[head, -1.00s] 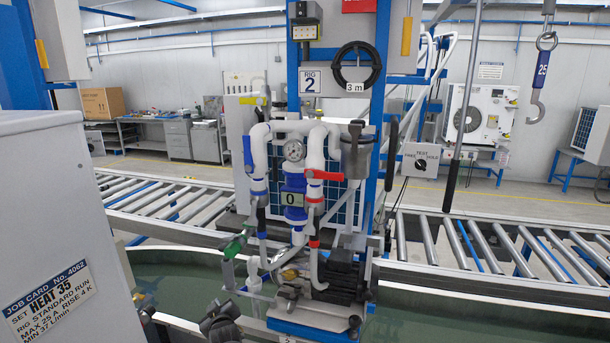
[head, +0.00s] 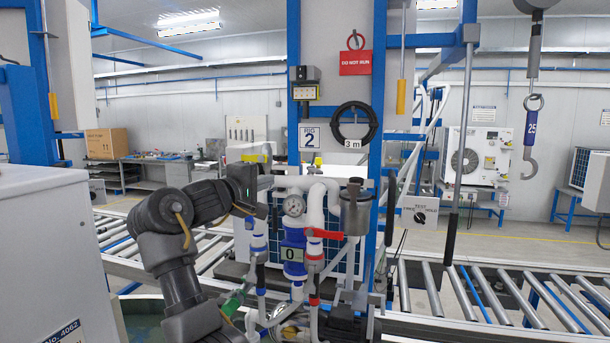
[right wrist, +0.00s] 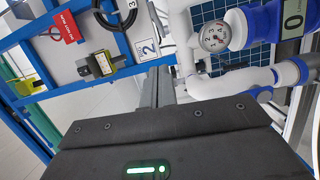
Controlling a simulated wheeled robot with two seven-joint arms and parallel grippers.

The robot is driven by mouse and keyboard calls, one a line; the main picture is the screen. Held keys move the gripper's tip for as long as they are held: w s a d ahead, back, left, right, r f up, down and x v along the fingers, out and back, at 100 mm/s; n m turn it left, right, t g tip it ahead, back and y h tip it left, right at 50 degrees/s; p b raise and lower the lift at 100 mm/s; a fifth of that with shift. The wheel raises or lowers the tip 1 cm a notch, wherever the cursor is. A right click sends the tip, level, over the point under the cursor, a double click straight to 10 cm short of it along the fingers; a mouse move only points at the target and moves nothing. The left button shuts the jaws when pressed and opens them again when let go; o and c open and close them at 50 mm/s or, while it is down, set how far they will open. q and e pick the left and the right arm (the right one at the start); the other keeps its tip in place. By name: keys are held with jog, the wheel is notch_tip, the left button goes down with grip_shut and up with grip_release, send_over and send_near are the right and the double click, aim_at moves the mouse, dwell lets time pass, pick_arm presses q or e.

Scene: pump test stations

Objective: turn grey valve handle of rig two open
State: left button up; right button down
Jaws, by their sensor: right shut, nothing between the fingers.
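Rig two, marked by its number plate (head: 310,136), stands ahead with white pipes (head: 316,205), a gauge (head: 294,206) and a blue meter (head: 293,245). I cannot make out a grey valve handle for certain. A red handle (head: 325,234) and a green handle (head: 232,304) show on the pipes. My right gripper (head: 268,183) is shut and empty, at the upper left of the pipework; it hides the parts behind it. In the right wrist view its fingers (right wrist: 157,88) are together, near the pipes and the gauge (right wrist: 215,36). My left gripper is not in view.
A grey canister (head: 356,212) stands right of the pipes on the blue frame (head: 379,90). A black cable coil (head: 354,125) hangs above. A grey cabinet (head: 45,240) fills the left. A roller conveyor (head: 480,298) runs behind; a hook (head: 530,140) hangs at right.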

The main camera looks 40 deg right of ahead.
jog(key=p, duration=0.7)
send_near(312, 171)
jog(key=w+x, duration=0.1)
jog(key=x, duration=0.3)
jog(key=shift+s+d+r+n+p, duration=0.1)
jog(key=shift+s+d+n+p, duration=0.3)
jog(key=shift+d, duration=0.3)
jog(key=shift+w, duration=0.1)
